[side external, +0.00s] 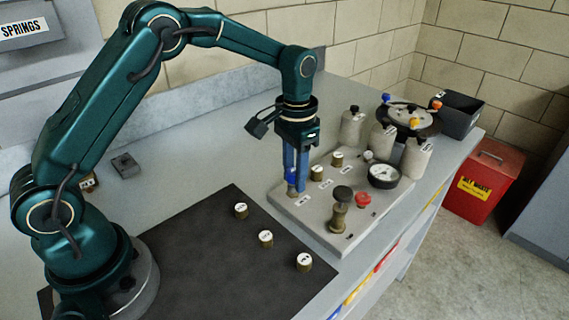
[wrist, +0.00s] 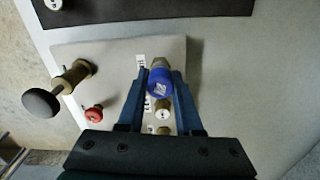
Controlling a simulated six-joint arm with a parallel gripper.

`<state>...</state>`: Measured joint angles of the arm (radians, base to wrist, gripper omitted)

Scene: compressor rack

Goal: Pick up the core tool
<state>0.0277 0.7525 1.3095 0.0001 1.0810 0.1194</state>
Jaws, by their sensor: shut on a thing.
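The core tool, with a round blue top (wrist: 160,82) and a grey metal lower part, is between my gripper's two blue fingers in the wrist view. It also shows at the fingertips in the side view (side external: 292,177). My gripper (side external: 296,184) points straight down at the left end of the light grey panel (side external: 318,230) and is shut on the tool. The tool looks upright. I cannot tell whether its lower end touches the panel.
Brass parts with white caps (side external: 337,160) stand close behind my gripper. A black-knobbed brass valve (side external: 340,212), a red knob (side external: 363,200) and a gauge (side external: 383,175) are to the right. White-capped parts (side external: 265,238) stand on the dark mat (side external: 200,250). Grey cylinders (side external: 352,128) stand behind.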

